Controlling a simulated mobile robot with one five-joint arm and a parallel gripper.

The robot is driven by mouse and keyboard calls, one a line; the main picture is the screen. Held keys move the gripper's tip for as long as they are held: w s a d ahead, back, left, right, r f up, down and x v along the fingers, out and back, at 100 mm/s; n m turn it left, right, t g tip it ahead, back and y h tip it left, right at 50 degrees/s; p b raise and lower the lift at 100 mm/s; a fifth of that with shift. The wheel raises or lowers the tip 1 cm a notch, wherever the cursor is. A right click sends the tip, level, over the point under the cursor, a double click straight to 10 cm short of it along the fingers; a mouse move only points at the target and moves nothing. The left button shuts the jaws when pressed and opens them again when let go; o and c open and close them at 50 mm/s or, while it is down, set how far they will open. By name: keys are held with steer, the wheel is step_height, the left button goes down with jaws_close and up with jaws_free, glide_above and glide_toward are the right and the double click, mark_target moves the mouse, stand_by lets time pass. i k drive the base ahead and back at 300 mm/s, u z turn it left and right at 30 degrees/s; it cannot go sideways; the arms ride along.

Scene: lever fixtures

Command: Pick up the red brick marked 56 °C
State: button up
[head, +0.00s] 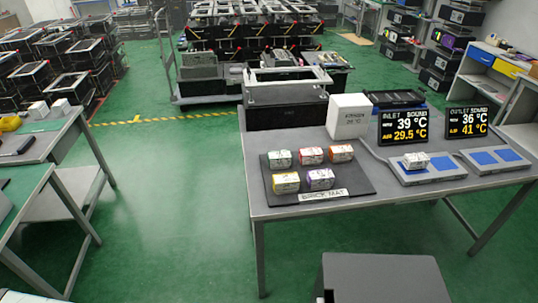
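A black brick mat (359,186) lies on the left part of the grey table, with a label reading BRICK MAT on its front edge. Several small bricks with white labelled tops stand on it. A red brick (312,157) is in the middle of the back row. A green brick (280,159) is left of it and an orange brick (341,154) right of it. A yellow brick (286,184) and a purple brick (320,180) form the front row. The markings on the bricks are too small to read. My gripper is not in view.
A white block (348,117) stands behind the mat. Two dark displays, left (403,127) and right (466,122), stand at the right. A pale brick (416,159) sits on the left grey-and-blue pad unit (430,176). Green floor is open left of the table.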

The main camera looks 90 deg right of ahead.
mark_target(307, 156)
steer(key=i, duration=1.65)
steer(key=z, duration=3.5)
steer(key=i, duration=1.05)
